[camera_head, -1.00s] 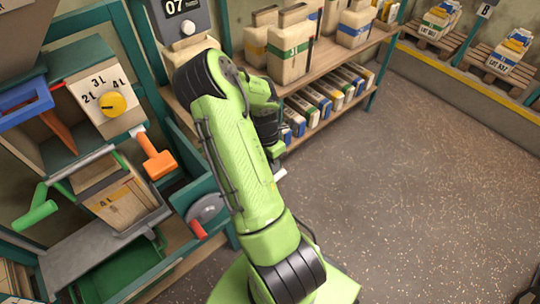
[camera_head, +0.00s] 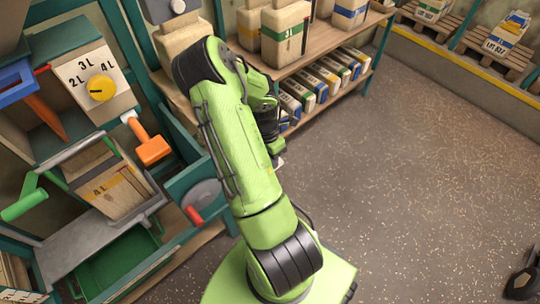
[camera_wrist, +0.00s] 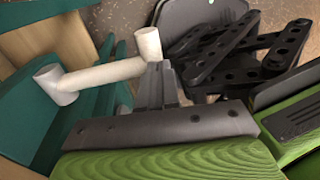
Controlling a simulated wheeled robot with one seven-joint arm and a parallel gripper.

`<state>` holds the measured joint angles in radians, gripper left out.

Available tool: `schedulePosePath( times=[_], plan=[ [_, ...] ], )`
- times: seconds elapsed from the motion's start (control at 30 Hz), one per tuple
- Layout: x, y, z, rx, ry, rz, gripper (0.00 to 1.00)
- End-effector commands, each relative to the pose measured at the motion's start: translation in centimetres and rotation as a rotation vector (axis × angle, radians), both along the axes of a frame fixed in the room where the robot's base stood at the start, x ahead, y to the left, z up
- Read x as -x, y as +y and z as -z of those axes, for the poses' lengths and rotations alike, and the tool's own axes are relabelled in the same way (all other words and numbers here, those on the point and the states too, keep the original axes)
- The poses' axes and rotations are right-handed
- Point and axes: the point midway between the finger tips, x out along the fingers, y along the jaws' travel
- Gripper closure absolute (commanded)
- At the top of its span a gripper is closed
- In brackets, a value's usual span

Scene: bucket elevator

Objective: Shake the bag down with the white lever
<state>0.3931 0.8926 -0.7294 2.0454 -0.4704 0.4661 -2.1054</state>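The white lever (camera_wrist: 105,73) shows in the wrist view as a bent white pipe mounted against a teal panel. Its free end stands close to a grey finger of my gripper (camera_wrist: 165,80); I cannot tell whether they touch. In the head view a small white piece shows beside my gripper (camera_head: 272,140), and my arm hides most of that place. The paper bag (camera_head: 112,188), marked 4 L, sits tilted in a grey frame at the left of the head view. The gap between my fingers is not clear.
A shelf (camera_head: 345,33) with bags stands behind my arm. The floor (camera_head: 400,160) at the right is mostly clear.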

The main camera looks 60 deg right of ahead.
Motion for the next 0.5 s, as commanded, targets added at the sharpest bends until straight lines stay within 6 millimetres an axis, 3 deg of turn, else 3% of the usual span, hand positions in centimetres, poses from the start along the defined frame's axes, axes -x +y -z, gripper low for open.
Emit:
schedulePosePath(
  times=[0.2,0.5],
  plan=[
    [0.9,0.2,2.6,-0.004,0.005,0.003,1.00],
    [1.2,0.3,4.9,-0.003,0.004,0.001,1.00]
  ],
)
